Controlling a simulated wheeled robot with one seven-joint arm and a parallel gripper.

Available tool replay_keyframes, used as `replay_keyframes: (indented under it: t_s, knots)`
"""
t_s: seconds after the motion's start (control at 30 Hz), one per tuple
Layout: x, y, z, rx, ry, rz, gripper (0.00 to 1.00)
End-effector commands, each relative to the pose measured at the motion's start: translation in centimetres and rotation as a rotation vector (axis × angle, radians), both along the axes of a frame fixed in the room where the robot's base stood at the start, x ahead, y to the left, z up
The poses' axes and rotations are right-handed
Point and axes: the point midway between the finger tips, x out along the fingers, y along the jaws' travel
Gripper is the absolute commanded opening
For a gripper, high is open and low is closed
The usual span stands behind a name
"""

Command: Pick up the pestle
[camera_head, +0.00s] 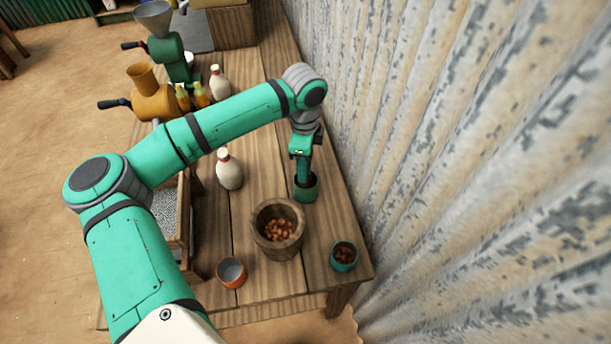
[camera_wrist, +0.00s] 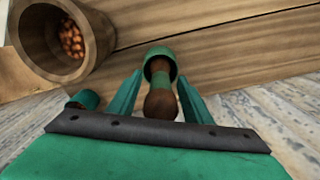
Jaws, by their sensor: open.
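The pestle (camera_wrist: 160,103) is brown with a rounded knob on top. In the wrist view it stands in a green cup (camera_wrist: 158,53), which also shows in the head view (camera_head: 308,193). My gripper (camera_wrist: 160,76) is open, with one finger on each side of the pestle; I cannot tell whether either finger touches it. In the head view my gripper (camera_head: 303,172) points down over the green cup and hides most of the pestle.
A wooden mortar (camera_head: 278,252) holding brown nuts stands in front of the cup. A small teal cup (camera_head: 343,262) and an orange cup (camera_head: 232,272) stand near the table's front edge. A white bottle (camera_head: 230,172) is left. A corrugated wall (camera_head: 450,150) rises close on the right.

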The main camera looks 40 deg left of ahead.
Motion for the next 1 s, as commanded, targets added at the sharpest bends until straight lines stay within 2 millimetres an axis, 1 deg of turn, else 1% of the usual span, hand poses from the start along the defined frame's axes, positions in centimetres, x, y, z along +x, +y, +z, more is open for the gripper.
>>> replay_keyframes:
  t_s: [0.03,0.07,0.1,0.17,0.2,0.23,0.5,0.67,0.77,0.87,1.0]
  knots:
    - [0.0,0.0,0.0,0.000,0.000,-0.001,0.43]
    - [0.0,0.0,0.0,0.000,0.000,-0.001,0.35]
    - [0.0,0.0,0.0,0.000,0.000,-0.001,0.26]
    - [0.0,0.0,0.0,0.000,0.000,-0.001,0.12]
    - [0.0,0.0,0.0,0.000,0.000,-0.001,0.02]
    - [0.0,0.0,0.0,0.000,0.000,-0.001,0.00]
    - [-0.1,0.1,0.1,0.001,0.000,0.002,0.00]
    - [-0.1,0.3,0.8,0.002,0.000,0.004,0.00]
    - [-0.1,0.3,1.7,0.003,-0.001,0.004,0.00]
    - [-0.1,0.3,3.1,0.004,-0.001,0.004,0.00]
    - [-0.1,0.3,5.7,0.004,-0.002,0.004,0.00]
